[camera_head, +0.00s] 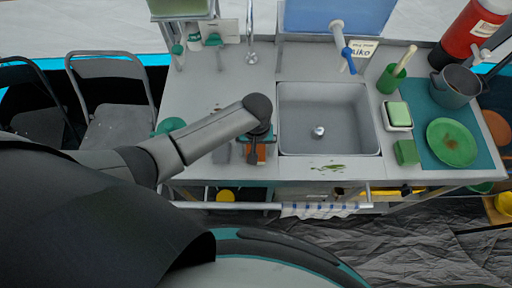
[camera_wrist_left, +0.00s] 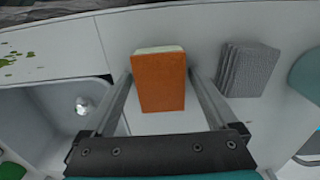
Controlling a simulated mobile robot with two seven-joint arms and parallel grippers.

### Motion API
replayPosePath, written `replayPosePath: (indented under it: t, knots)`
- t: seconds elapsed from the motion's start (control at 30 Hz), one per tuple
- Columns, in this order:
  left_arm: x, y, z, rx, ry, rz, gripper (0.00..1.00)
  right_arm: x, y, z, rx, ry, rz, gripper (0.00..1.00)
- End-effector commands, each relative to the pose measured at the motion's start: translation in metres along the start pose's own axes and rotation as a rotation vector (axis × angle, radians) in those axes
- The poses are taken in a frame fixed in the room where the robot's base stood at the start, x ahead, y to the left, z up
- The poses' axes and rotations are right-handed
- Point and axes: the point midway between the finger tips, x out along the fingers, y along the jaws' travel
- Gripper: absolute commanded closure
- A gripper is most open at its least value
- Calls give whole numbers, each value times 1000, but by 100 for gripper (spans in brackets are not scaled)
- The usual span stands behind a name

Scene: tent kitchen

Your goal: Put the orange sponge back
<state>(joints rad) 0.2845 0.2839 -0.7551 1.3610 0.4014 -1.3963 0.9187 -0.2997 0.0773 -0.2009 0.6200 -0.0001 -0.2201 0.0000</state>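The orange sponge (camera_head: 258,153) is at the counter's front, left of the sink, partly hidden by my left gripper in the head view. In the left wrist view the orange sponge (camera_wrist_left: 160,85) shows its orange face and a pale green edge. My left gripper (camera_wrist_left: 160,73) points down at it, with one finger on each side. The fingertips are very close to the sponge's sides; whether they touch it I cannot tell. In the head view my left gripper (camera_head: 258,136) is mostly hidden under its wrist. My right gripper is not in view.
A grey ribbed sponge (camera_wrist_left: 248,68) lies beside the orange one. The sink (camera_head: 325,125) is to the right in the head view. Beyond it are a green sponge in a white dish (camera_head: 397,125), a loose green sponge (camera_head: 406,152), a green plate (camera_head: 452,142) and a pot (camera_head: 455,88).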

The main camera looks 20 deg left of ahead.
Motion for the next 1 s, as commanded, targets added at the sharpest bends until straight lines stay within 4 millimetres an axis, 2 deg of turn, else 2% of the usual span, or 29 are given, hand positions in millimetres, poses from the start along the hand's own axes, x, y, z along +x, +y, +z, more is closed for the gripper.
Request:
replayPosePath:
  t: [0.27, 0.43, 0.8, 1.0]
  knots:
    - [0, 0, 0, 0, 0, -1, 3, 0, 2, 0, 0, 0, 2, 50]
    - [-13, 0, 0, 1, 1, 0, 3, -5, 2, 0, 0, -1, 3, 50]
    - [-85, 0, -1, 0, 2, 2, 3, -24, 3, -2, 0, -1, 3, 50]
    - [-114, 1, 0, 1, 0, 2, 3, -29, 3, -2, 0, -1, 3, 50]
